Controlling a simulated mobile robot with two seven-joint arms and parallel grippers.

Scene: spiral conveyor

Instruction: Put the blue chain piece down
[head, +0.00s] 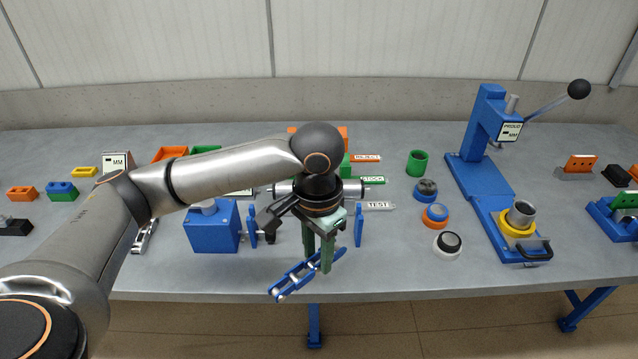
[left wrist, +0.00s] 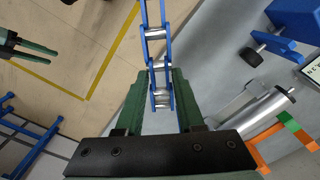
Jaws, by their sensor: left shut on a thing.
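The blue chain piece (head: 294,279) has blue side plates and silver rollers. My left gripper (head: 318,262) is shut on it, with its green fingers pointing down near the table's front edge. The chain slants from lower left to upper right through the fingers. In the left wrist view the chain (left wrist: 156,35) runs up from between the green fingers (left wrist: 160,95). I cannot tell whether it touches the table.
The grey table (head: 390,275) has a clear strip in front. A blue block (head: 212,232) and blue discs (head: 358,226) stand close to my left gripper.

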